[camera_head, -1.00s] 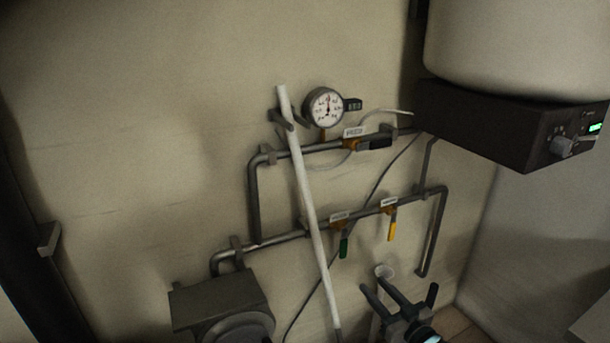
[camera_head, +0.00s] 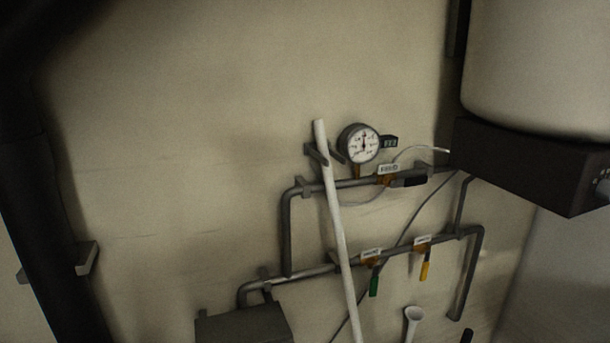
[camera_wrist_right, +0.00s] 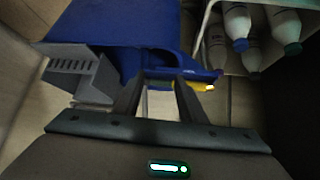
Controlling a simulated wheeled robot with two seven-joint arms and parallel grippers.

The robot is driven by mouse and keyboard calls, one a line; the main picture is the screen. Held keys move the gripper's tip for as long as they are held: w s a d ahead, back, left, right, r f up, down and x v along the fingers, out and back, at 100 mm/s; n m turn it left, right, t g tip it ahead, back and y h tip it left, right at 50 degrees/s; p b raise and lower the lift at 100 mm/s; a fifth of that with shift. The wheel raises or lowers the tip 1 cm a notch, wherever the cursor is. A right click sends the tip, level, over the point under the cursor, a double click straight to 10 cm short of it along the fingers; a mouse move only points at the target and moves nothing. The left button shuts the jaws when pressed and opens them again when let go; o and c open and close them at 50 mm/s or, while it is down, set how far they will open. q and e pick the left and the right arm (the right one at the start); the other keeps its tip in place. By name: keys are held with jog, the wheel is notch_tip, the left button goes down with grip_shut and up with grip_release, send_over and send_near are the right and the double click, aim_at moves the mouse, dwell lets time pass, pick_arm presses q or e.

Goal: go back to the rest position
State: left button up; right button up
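The task names no object, only my own pose. In the right wrist view my right gripper (camera_wrist_right: 157,92) is open, its two dark fingers apart with nothing clearly held between them. Behind the fingers are a blue bin-like object (camera_wrist_right: 125,25) and a yellow item (camera_wrist_right: 190,86) with a pale tip; the fingers seem not to touch them. In the head view only a dark tip shows at the bottom edge, and I cannot tell if it is my gripper. My left gripper is in neither view.
The head view shows a wall with pipes (camera_head: 287,230), a round gauge (camera_head: 362,145), a leaning white pole (camera_head: 335,210), and a dark box (camera_head: 520,165) under a large pale vessel (camera_head: 540,60). Several capped bottles (camera_wrist_right: 238,25) stand at the upper right of the wrist view.

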jog(key=s+a+f+g, duration=0.2)
jog(key=s+f, duration=0.3)
jog(key=s, duration=0.6)
jog(key=s+a+f+g, duration=0.2)
jog(key=s+f, duration=0.3)
jog(key=s, duration=0.6)
jog(key=shift+a, duration=0.4)
